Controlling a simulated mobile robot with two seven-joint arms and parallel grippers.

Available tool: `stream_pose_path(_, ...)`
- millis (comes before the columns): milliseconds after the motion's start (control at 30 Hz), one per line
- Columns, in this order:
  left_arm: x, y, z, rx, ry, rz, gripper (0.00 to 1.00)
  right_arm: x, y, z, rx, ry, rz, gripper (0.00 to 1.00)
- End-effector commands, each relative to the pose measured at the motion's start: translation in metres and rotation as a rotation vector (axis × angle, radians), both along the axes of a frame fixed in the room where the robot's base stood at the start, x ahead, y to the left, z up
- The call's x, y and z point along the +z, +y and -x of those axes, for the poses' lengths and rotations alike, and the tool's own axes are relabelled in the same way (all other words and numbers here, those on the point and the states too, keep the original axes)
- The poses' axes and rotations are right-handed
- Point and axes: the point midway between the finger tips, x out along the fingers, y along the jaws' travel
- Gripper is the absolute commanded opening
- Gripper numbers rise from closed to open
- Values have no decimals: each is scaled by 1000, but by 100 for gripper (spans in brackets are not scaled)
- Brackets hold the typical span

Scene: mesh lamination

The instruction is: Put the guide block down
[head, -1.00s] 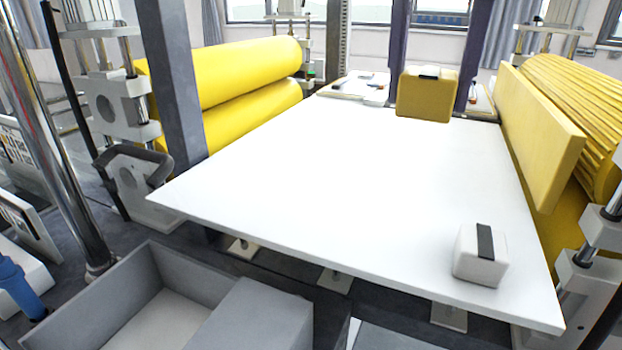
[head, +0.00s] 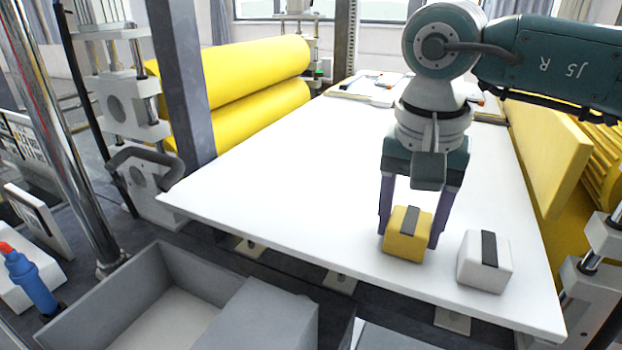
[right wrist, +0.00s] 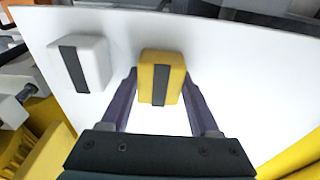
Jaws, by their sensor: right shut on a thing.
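The guide block, yellow with a dark stripe (head: 397,245), is between the two fingers of my right gripper (head: 410,238), which is shut on it. It is upright at the near right part of the white table (head: 290,190). I cannot tell if its underside touches the surface. The right wrist view also shows the yellow block (right wrist: 147,85) between the fingers of my right gripper (right wrist: 161,84). A white block with a dark stripe (head: 474,272) stands just to its right in the head view, with a small gap. My left gripper is out of view.
Yellow rollers (head: 250,70) stand left of the table, and a yellow board (head: 545,155) is along its right edge. A grey open bin (head: 130,290) is below the front edge. The table's middle and left are clear.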

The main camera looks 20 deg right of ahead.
Motion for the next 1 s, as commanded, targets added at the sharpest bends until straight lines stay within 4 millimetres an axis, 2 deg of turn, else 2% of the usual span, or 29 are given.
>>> stream_pose_path(233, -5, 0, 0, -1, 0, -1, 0, -4, 0, 0, 0, -1, -1, 0)
stream_pose_path(267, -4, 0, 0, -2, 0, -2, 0, -3, 0, 0, 0, 1, -1, 64)
stream_pose_path(500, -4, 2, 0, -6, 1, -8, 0, -2, 0, 0, 0, 1, -1, 91)
stream_pose_path(867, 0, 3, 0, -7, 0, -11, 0, 5, 0, -1, 0, -2, -1, 92)
stream_pose_path(1000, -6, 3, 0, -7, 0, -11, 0, 28, 2, 1, 2, -7, 1, 92)
